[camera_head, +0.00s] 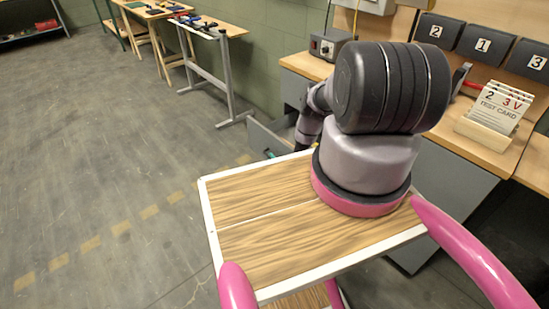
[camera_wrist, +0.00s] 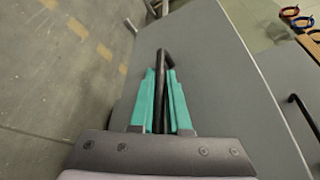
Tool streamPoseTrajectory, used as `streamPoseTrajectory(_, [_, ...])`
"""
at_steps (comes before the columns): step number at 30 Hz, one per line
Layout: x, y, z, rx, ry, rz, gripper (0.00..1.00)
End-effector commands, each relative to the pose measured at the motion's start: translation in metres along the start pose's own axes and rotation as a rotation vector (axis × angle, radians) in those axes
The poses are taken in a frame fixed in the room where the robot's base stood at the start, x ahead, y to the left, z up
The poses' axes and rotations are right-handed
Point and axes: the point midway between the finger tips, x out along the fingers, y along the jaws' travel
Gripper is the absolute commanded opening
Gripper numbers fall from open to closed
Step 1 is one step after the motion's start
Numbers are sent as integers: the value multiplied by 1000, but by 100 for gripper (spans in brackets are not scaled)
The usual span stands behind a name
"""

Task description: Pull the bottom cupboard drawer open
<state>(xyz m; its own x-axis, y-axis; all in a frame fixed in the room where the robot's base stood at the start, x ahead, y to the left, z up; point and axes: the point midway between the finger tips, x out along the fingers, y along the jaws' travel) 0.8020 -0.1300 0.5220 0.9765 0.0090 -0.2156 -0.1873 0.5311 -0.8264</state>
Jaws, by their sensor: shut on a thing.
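In the wrist view, my gripper (camera_wrist: 163,82) has its two teal fingers closed around a dark bar handle (camera_wrist: 167,58). The handle is on a plain grey drawer front (camera_wrist: 215,75), which fills the middle of that view. In the head view, a grey drawer (camera_head: 268,138) stands out from the cupboard under the workbench, beyond my tray top. Only a small teal bit of my gripper (camera_head: 270,154) shows there; my arm and the tray top hide the rest. How far the drawer stands out is hard to judge.
A second dark handle (camera_wrist: 304,115) sits on the neighbouring grey front in the wrist view. The workbench (camera_head: 470,140) carries a control box (camera_head: 330,44) and a test card holder (camera_head: 487,133). The concrete floor (camera_head: 105,150) on the left is clear.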

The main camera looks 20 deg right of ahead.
Motion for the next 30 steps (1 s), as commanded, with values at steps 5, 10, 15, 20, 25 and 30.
streamPoseTrajectory(5, [-1, 1, 0, 0, 0, 1, 0])
streamPoseTrajectory(10, [-1, 1, 0, 0, 0, 1, 0])
streamPoseTrajectory(15, [0, 1, 0, 0, 0, 1, 45])
streamPoseTrajectory(20, [0, 0, 0, 0, 0, 0, 45])
streamPoseTrajectory(25, [-8, 1, 0, 1, 0, 2, 45])
streamPoseTrajectory(30, [-36, 2, 0, 1, 2, 4, 45])
